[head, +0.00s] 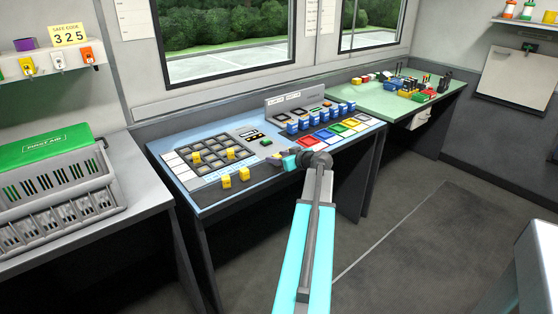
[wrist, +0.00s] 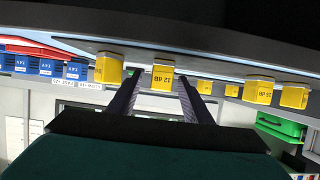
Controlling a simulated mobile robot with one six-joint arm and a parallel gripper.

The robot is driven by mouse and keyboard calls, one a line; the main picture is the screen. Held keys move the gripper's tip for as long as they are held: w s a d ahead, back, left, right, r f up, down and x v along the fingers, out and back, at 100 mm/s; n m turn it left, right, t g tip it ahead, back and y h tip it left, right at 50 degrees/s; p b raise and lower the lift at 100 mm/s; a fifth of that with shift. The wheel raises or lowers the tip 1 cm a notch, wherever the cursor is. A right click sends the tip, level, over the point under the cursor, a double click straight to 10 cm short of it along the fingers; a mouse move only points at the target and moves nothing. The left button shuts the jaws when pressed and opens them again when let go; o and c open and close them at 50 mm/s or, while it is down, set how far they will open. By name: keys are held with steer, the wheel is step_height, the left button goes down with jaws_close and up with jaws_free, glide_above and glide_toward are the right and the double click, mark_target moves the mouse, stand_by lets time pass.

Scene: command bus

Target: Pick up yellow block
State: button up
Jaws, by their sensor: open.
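Several yellow blocks stand on the blue console panel (head: 270,125). In the head view, two stand near its front edge, a right one (head: 244,174) and a left one (head: 226,182), and others stand among the dark square slots (head: 205,165). My gripper (head: 276,160) is low over the front of the console, right of these blocks. The wrist view is upside down. There a yellow block marked 12 dB (wrist: 161,78) appears between the tips of my open gripper (wrist: 159,85), with no visible grip. Another yellow block (wrist: 109,69) is just left of the fingers.
Blue blocks (head: 320,117) stand in a row behind several coloured squares (head: 330,134) on the console. A grey crate with a green first aid box (head: 45,147) is on the left table. A green table (head: 370,97) with small parts is at the back right.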

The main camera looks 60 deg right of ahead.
mark_target(278, 156)
steer(key=c, duration=1.1)
steer(key=shift+r, duration=0.1)
steer(key=shift+c, duration=0.2)
steer(key=shift+r, duration=0.75)
steer(key=shift+r+b, duration=0.3)
steer(key=shift+r, duration=0.55)
steer(key=s+r+b, duration=0.1)
steer(key=s+b, duration=0.1)
steer(key=s, duration=1.4)
steer(key=shift+a+r, duration=0.35)
steer(key=shift+a, duration=0.1)
